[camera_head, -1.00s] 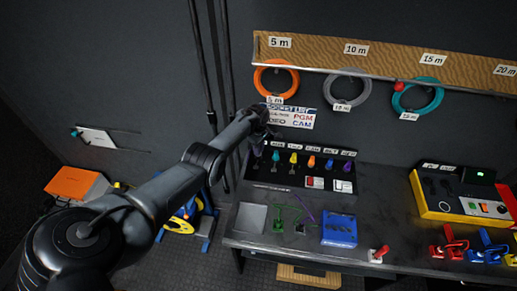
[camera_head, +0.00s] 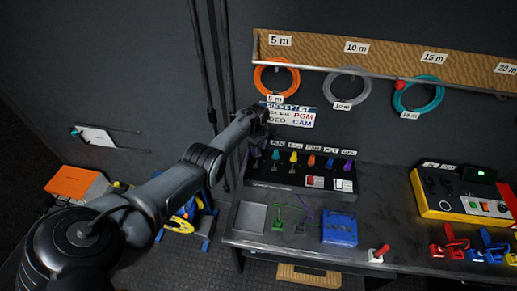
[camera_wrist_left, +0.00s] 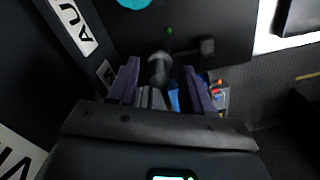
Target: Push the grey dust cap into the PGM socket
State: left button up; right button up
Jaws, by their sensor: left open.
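My left gripper (camera_head: 257,143) is over the left end of the black socket panel (camera_head: 300,183) on the bench. In the left wrist view the fingers of the left gripper (camera_wrist_left: 163,84) stand apart. A grey rounded piece, which looks like the dust cap (camera_wrist_left: 158,68), shows between and just beyond the fingertips, with gaps on both sides. I cannot tell whether it sits in a socket. The label of the PGM socket is not readable on the panel, and the arm hides part of its left end. My right gripper is not in view.
Coloured plugs, from teal (camera_head: 276,155) to purple (camera_head: 347,165), stand along the panel. A wall sign (camera_head: 291,115) reading PGM and CAM is behind my wrist. A blue box (camera_head: 339,229) and a grey tray (camera_head: 250,217) lie in front. A yellow-edged console (camera_head: 450,195) is at right.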

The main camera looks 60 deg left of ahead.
aim_at(259, 148)
pick_arm(q)
notch_tip(259, 148, up, 9)
jog(key=p, duration=0.3)
jog(key=shift+p, duration=0.3)
jog(key=shift+r, duration=0.65)
